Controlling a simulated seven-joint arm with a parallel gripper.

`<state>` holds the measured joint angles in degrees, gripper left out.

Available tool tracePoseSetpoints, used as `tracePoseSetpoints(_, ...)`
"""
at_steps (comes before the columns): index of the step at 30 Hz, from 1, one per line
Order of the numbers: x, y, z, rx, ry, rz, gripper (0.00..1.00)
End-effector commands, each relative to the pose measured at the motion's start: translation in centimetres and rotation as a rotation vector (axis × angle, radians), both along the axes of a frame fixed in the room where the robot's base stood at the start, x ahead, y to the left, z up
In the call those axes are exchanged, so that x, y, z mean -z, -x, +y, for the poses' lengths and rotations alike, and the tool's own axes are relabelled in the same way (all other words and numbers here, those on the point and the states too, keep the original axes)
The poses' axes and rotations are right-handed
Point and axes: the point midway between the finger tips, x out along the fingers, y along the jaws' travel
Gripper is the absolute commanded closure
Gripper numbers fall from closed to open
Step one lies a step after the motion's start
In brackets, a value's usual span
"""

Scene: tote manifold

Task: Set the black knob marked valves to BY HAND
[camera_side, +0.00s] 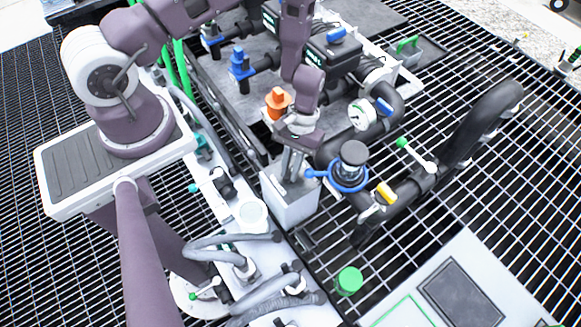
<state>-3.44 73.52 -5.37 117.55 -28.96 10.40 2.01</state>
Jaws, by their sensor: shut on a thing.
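My gripper (290,176) points down at the top of a light grey box (291,208) near the middle of the view. Its fingers are closed on a small dark part at the box top, which I take to be the black knob. The fingers hide most of the knob, so its pointer and its markings cannot be read.
A blue ring-shaped handle (349,178) with a dark cap (354,153) stands close right of the box. An orange knob (278,100) stands just behind my gripper. A pressure gauge (362,115) and thick black pipes lie to the right. Grey hoses (235,247) run in front.

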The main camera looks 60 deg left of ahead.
Motion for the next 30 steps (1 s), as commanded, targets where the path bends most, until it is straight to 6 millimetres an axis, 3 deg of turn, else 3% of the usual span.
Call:
tracePoseSetpoints(19,-0.02,-0.01,-0.05,-0.044,0.000,0.000,1.00)
tracePoseSetpoints(20,-0.02,-0.01,-0.05,-0.044,0.000,0.001,0.80)
tracePoseSetpoints(21,-0.02,-0.01,-0.05,-0.044,0.000,0.000,0.77)
tracePoseSetpoints(30,-0.29,-0.15,0.05,-0.043,0.000,-0.001,0.77)
